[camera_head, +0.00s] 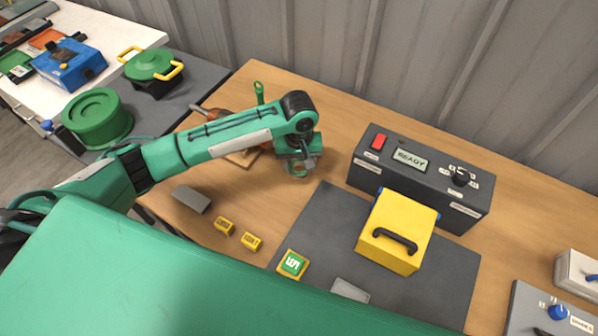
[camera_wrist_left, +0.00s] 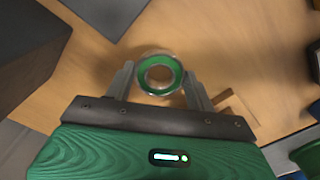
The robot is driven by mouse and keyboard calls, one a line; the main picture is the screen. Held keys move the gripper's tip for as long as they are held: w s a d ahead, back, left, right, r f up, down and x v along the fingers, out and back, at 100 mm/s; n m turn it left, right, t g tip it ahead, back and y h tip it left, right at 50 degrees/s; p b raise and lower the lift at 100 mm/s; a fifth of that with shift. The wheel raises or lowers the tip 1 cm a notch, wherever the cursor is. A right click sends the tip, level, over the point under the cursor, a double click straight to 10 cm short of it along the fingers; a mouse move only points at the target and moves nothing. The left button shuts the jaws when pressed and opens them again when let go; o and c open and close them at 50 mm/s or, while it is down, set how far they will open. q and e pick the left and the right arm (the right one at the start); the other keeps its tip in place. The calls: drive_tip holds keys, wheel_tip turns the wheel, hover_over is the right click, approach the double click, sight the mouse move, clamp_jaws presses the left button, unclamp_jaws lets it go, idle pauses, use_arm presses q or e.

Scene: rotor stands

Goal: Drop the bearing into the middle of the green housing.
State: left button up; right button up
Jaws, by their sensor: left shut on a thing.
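My left gripper (camera_head: 299,163) is over the wooden table, beside the black READY box. It is shut on a bearing, a shiny ring with a green band (camera_wrist_left: 160,55), held between the two fingertips in the left wrist view. In the head view the bearing is small and partly hidden by the gripper. At the left stands a round green drum-shaped part (camera_head: 96,112), and behind it a green round part with yellow handles (camera_head: 152,64) on a dark base. I cannot tell for sure which is the green housing. My right gripper is not in view.
The black READY box (camera_head: 375,179) and a yellow box with a black handle (camera_head: 399,225) stand to the right of the gripper. A grey block (camera_head: 191,199) and small yellow blocks (camera_head: 225,226) lie in front. An orange-brown tool lies behind my left arm.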

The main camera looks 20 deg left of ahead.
sight(299, 181)
use_arm(q)
drive_tip(key=shift+f, duration=2.55)
drive_tip(key=o, duration=1.1)
drive_tip(key=shift+f+p, duration=0.1)
drive_tip(key=shift+p, duration=0.2)
